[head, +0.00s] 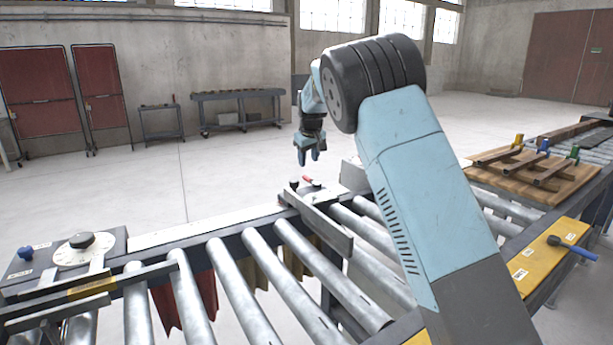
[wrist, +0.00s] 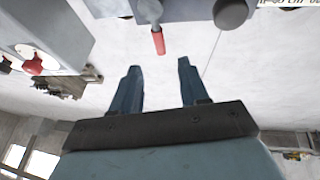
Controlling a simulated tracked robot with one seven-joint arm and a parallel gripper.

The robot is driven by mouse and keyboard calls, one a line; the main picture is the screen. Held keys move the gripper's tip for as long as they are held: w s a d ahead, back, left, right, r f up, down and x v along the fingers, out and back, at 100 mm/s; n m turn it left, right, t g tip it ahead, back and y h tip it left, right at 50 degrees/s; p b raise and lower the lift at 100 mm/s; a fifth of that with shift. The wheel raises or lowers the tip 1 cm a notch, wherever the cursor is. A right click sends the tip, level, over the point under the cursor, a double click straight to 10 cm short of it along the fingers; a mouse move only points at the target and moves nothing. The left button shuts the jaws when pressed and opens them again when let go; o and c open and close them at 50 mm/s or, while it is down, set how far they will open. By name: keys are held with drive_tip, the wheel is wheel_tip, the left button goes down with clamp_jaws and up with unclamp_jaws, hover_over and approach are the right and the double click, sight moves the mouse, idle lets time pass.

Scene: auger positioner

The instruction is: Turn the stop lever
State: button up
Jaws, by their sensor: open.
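A small lever with a red handle (head: 308,179), which I take to be the stop lever, sits at the far rail of the roller conveyor. A dark round knob is beside it. In the wrist view the red handle (wrist: 158,42) hangs from a grey pivot, and its end lies in line with the gap between my fingers. My gripper (head: 308,160) points down above and behind the lever in the head view. In the wrist view my gripper (wrist: 159,68) is open and empty, apart from the handle.
A metal stop bar (head: 318,222) lies across the rollers. A dial with a black knob (head: 82,240) is at the left. A blue-handled lever (head: 574,248) lies on a yellow plate at the right, near a wooden pallet (head: 535,180). Open floor lies behind the conveyor.

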sight(307, 177)
drive_tip(key=x, duration=0.8)
drive_tip(key=shift+w+f, duration=0.15)
drive_tip(key=shift+f, duration=0.15)
drive_tip(key=shift+c, duration=0.4)
clamp_jaws()
